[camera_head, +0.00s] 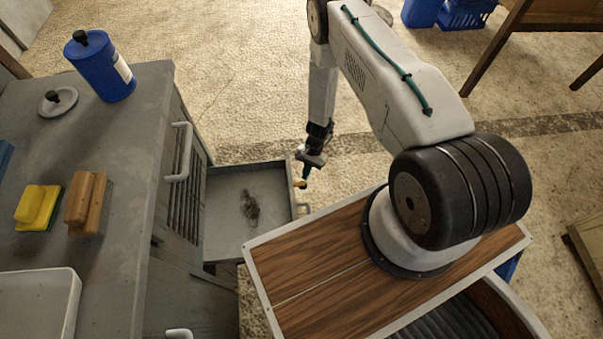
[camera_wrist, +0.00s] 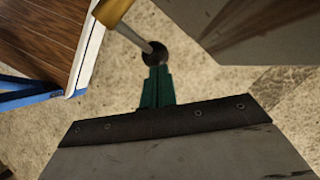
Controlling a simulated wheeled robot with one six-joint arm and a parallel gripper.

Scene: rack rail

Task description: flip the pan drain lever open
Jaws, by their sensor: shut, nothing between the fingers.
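The grey pan (camera_head: 225,190) is pulled out of the cabinet like a shallow drawer, with a dark dirty patch on its floor. The drain lever has a yellow grip (camera_head: 300,184) at the pan's outer right side. In the wrist view the yellow grip (camera_wrist: 112,11) is at the top, joined by a thin metal rod to a dark round knob. My gripper (camera_head: 306,174) is over the pan's outer edge, right at the lever. Its green fingers (camera_wrist: 156,72) are shut and empty, their tips overlapping the knob's lower edge; I cannot tell whether they touch it.
The grey cabinet (camera_head: 135,150) stands left, with white handles, and carries a blue canister (camera_head: 100,68), a yellow sponge (camera_head: 38,205), a wooden block (camera_head: 86,203) and a white tray (camera_head: 40,300). My wood-topped base is close right of the pan. Floor beyond the pan is clear.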

